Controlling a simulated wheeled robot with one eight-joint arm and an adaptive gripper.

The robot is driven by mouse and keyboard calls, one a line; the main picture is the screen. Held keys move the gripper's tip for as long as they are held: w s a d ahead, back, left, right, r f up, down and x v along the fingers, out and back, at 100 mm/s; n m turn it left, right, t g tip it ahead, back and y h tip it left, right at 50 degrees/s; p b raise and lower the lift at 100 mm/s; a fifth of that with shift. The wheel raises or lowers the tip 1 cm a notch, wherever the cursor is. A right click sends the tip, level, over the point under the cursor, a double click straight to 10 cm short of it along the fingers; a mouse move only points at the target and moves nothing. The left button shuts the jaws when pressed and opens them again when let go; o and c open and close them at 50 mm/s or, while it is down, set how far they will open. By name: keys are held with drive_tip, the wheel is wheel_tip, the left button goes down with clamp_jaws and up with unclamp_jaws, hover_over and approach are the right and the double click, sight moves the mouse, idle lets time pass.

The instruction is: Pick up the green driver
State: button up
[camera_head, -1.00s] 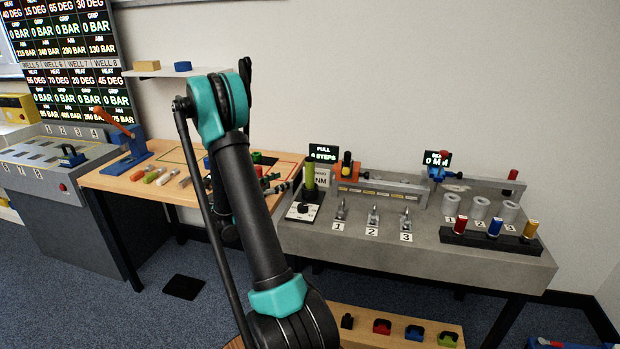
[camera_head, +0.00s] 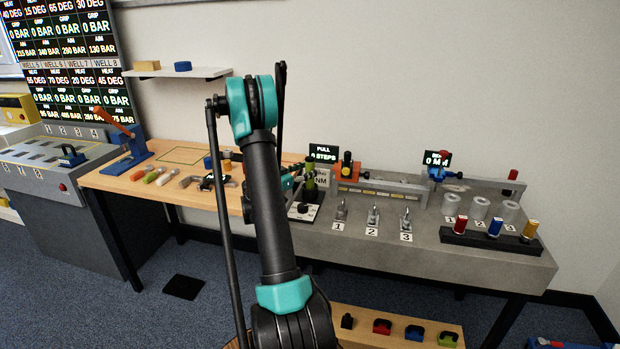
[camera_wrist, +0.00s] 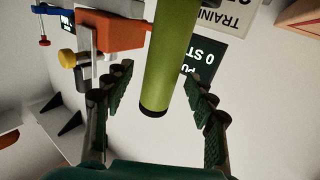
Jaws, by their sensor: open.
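The green driver (camera_head: 310,188) stands upright at the small white dial box on the left end of the grey bench. In the head view my gripper (camera_head: 300,172) is at its upper part and hides some of it. In the wrist view the driver (camera_wrist: 171,55) is a thick green cylinder with a dark end, reaching in from the top edge. My gripper (camera_wrist: 157,76) is open, with one finger on each side of the driver. Gaps show between the fingers and the driver.
The white dial box (camera_head: 303,211) is below the driver. An orange-and-black part (camera_head: 347,165) is on the grey rail to the right; an orange block (camera_wrist: 110,32) is near the left finger in the wrist view. The "PULL" sign (camera_head: 323,153) is behind.

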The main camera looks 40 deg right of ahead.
drive_tip(key=shift+w+d, duration=0.15)
drive_tip(key=shift+d, duration=0.5)
clamp_jaws()
drive_tip(key=shift+r, duration=0.2)
